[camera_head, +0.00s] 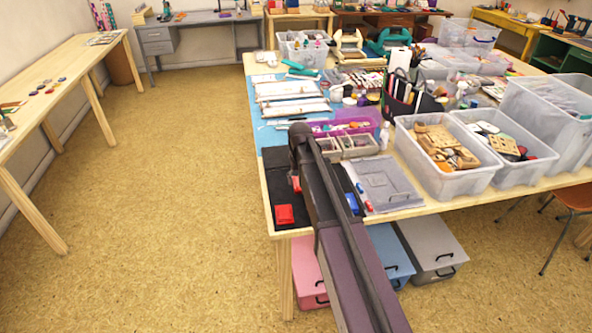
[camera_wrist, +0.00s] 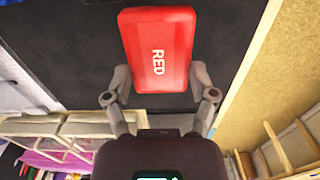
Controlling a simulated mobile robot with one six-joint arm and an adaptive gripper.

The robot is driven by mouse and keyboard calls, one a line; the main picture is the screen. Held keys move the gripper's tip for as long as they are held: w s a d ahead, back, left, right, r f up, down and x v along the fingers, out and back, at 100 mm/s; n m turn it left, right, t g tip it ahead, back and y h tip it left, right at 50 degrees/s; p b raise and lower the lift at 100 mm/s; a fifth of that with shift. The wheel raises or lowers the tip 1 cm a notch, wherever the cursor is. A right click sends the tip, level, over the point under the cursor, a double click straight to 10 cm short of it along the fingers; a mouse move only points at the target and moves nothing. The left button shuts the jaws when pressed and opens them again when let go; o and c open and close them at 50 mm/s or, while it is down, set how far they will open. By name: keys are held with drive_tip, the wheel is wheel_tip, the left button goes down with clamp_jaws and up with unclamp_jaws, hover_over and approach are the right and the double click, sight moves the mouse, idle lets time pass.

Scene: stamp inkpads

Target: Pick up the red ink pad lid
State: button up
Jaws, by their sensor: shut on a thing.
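The red ink pad lid (camera_wrist: 160,35) is a flat red block with rounded corners and the white word "RED" on its face. In the wrist view my gripper (camera_wrist: 161,79) has a finger against each side of its near end. In the head view a small red part of it (camera_head: 295,183) shows beside my gripper, the rest hidden by my arm. A red pad (camera_head: 285,214) lies on the black mat (camera_head: 278,186) near the table's front left corner, just in front of my gripper and apart from it.
A small blue object (camera_head: 352,203) lies right of my arm, beside a grey lidded box (camera_head: 384,184). Divided grey trays (camera_head: 358,146) stand behind. Clear bins (camera_head: 455,183) fill the right side. The floor (camera_head: 180,200) left of the table is free.

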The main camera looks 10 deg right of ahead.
drive_tip(key=s, duration=0.6)
drive_tip(key=s+r, duration=0.1)
drive_tip(key=s, duration=0.2)
drive_tip(key=shift+d+p, duration=0.15)
drive_tip(key=shift+p, duration=0.2)
